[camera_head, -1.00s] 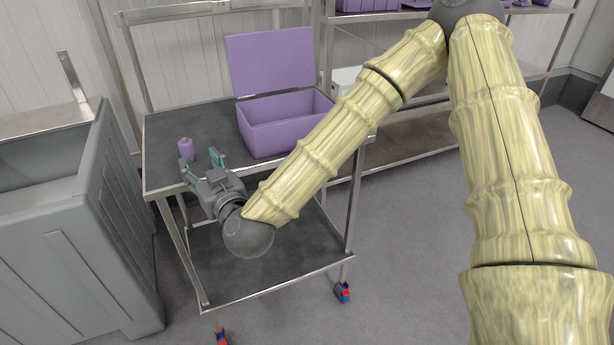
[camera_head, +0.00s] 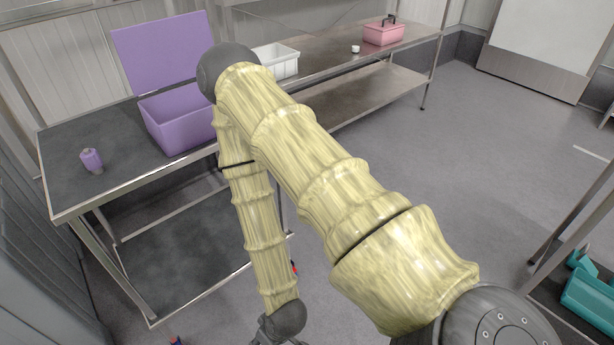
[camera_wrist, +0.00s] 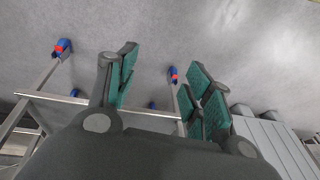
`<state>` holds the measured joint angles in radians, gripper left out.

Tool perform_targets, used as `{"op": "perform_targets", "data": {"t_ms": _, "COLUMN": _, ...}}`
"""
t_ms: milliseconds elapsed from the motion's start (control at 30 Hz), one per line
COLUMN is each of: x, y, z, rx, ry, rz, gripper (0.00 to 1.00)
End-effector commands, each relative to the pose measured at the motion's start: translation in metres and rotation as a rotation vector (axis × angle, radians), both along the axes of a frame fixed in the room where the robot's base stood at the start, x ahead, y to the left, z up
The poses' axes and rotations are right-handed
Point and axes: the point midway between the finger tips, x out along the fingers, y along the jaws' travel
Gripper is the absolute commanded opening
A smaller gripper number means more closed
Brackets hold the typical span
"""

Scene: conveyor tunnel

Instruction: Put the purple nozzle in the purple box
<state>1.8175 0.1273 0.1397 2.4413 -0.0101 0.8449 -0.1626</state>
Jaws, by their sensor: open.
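The purple nozzle (camera_head: 92,160) stands upright on the left part of the metal cart's top shelf (camera_head: 110,187) in the head view. The purple box (camera_head: 178,127) is on the same shelf to its right, with its lid (camera_head: 160,50) raised at the back. My arm partly covers the box's right side. My gripper is low in front of the cart, mostly cut off at the bottom of the head view. In the wrist view my gripper (camera_wrist: 160,85) has its green-padded fingers apart, with nothing between them. The nozzle and box do not show there.
A steel bench (camera_head: 340,59) at the back holds a white bin (camera_head: 277,66) and a pink box (camera_head: 383,34). Teal bins (camera_head: 590,290) are at the far right. Open floor (camera_head: 470,150) lies right of the cart. Blue-and-red cart casters (camera_wrist: 62,46) show in the wrist view.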

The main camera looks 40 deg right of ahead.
Motion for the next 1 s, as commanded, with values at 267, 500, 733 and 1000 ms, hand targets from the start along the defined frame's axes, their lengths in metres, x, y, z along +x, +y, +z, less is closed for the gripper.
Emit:
{"op": "perform_targets", "data": {"t_ms": 267, "x": -0.078, "y": -0.064, "z": -0.027, "rx": -0.125, "ry": 0.234, "rz": -0.091, "gripper": 0.51}}
{"op": "perform_targets", "data": {"t_ms": 500, "x": -0.083, "y": -0.068, "z": -0.028, "rx": -0.132, "ry": 0.248, "rz": -0.102, "gripper": 0.51}}
{"op": "perform_targets", "data": {"t_ms": 733, "x": -0.082, "y": -0.068, "z": -0.022, "rx": -0.132, "ry": 0.246, "rz": -0.101, "gripper": 0.51}}
{"op": "perform_targets", "data": {"t_ms": 1000, "x": -0.082, "y": -0.068, "z": 0.020, "rx": -0.131, "ry": 0.246, "rz": -0.100, "gripper": 0.51}}
